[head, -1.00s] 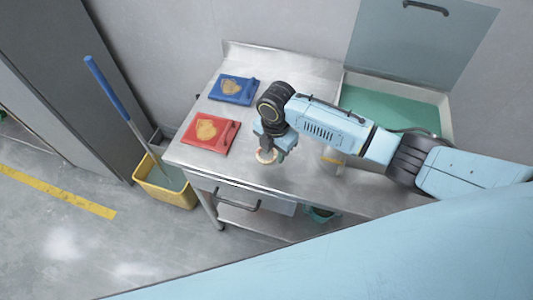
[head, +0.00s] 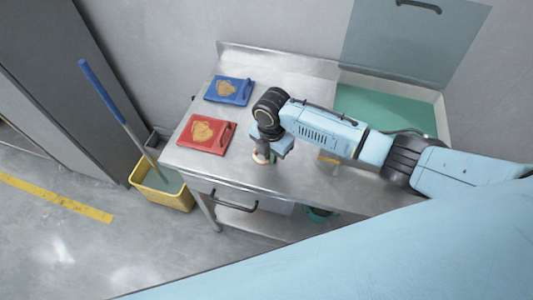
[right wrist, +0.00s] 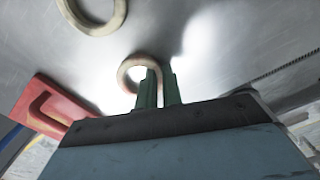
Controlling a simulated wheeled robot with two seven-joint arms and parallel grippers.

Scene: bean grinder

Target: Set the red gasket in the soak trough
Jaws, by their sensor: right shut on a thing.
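My right gripper (head: 264,154) points down at the front part of the steel counter. In the right wrist view its green fingers (right wrist: 158,90) are shut on the rim of a pale reddish-tan ring gasket (right wrist: 133,72), which is close to the counter; I cannot tell whether it touches. The gasket (head: 261,157) is partly hidden by the gripper in the head view. The soak trough (head: 441,120) is at the back right of the counter, with green inside. My left gripper is out of view.
A second, cream ring (right wrist: 92,14) lies on the counter (head: 245,175). A red board (head: 187,139) and a blue board (head: 230,100) lie to the left, each with a tan patch. A raised grey panel (head: 410,40) stands behind the trough. A yellow bucket (head: 160,197) stands on the floor.

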